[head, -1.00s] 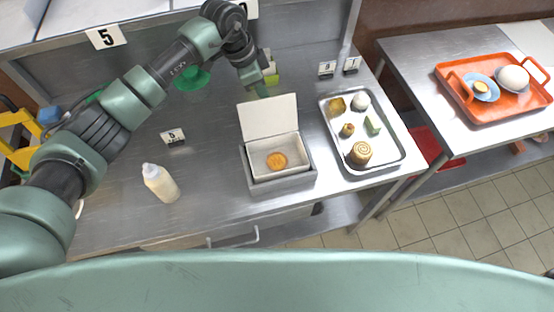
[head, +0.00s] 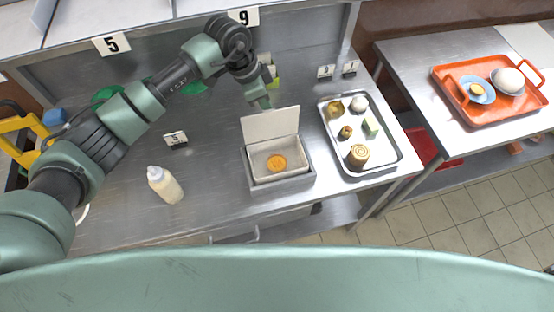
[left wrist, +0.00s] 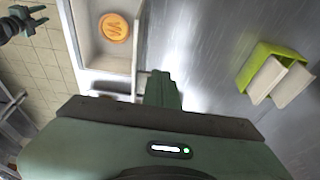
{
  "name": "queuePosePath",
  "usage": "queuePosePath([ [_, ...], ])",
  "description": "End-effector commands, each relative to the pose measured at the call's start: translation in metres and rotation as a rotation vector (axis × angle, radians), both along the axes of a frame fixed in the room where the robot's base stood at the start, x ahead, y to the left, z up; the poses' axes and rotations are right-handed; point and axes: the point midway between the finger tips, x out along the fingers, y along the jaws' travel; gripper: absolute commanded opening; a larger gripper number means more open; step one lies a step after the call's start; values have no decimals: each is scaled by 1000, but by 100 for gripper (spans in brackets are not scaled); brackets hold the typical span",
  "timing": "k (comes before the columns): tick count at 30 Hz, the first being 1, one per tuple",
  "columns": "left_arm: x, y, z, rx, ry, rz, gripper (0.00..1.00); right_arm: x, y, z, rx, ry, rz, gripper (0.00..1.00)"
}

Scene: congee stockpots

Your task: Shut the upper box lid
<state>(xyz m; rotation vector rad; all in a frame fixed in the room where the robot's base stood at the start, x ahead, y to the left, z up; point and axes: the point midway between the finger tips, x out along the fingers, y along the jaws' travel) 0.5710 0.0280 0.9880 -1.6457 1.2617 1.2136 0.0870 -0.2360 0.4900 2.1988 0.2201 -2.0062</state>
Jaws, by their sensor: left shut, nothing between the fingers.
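A white box (head: 259,172) sits in a larger grey box (head: 282,185) on the steel counter. A round orange cake (head: 277,163) lies inside it, also visible in the left wrist view (left wrist: 114,27). Its white lid (head: 271,124) is hinged at the back and stands partly raised. My left gripper (head: 264,104) is shut and empty, just behind the lid's top edge; I cannot tell whether it touches. Its fingers show beside the box in the left wrist view (left wrist: 162,90). My right gripper (left wrist: 36,20) shows only there, at the upper left, fingers apart.
A metal tray (head: 378,168) with several foods stands right of the box. A lime-green holder (left wrist: 262,66) is behind the box. An orange tray (head: 483,118) lies on the right table. Counter between bottle and box is clear.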

Motion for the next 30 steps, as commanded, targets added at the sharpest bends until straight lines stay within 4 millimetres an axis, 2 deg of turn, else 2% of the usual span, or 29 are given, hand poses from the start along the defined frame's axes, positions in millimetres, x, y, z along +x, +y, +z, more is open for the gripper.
queuePosePath([
  [23, -38, -10, 6, 1, 1, -1, 0, 0, 0, 31, 1, 0, 0, 36],
  [30, -37, -10, 4, 1, 0, 0, 0, 0, 1, 28, 1, 0, 0, 36],
])
